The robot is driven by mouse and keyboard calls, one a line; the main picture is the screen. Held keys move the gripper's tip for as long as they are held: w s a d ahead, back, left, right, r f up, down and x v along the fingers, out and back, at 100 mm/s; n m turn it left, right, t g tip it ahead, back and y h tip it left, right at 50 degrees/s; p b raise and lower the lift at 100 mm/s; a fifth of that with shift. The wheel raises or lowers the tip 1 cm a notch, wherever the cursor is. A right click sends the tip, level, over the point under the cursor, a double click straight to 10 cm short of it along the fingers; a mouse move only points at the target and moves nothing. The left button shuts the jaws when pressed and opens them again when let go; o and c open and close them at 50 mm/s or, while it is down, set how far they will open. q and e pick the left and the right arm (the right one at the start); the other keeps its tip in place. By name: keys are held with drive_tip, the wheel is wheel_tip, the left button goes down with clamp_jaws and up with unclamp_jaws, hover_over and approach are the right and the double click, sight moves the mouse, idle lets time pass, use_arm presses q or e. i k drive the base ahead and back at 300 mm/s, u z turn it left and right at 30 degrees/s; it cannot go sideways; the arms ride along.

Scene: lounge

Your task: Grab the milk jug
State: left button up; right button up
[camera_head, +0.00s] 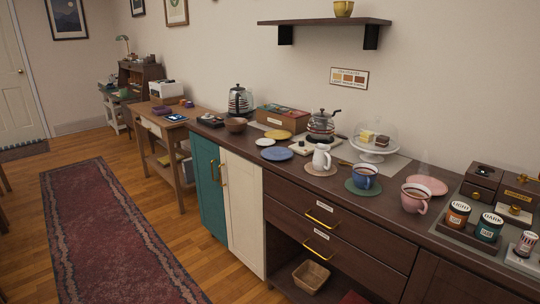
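The milk jug (321,158) is a small white jug with a handle. It stands upright on a round tan mat (312,171) on the dark brown counter, near the counter's front edge. Neither of my grippers shows in the head view, so I cannot see whether they are open or shut. Nothing hides the jug.
A blue mug (364,177) and a pink mug (415,198) stand to the jug's right. The floor in front of the drawers is clear.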

sight(322, 161)
drive_tip(key=u, duration=0.05)
drive_tip(key=i, duration=1.05)
drive_tip(key=z, duration=0.35)
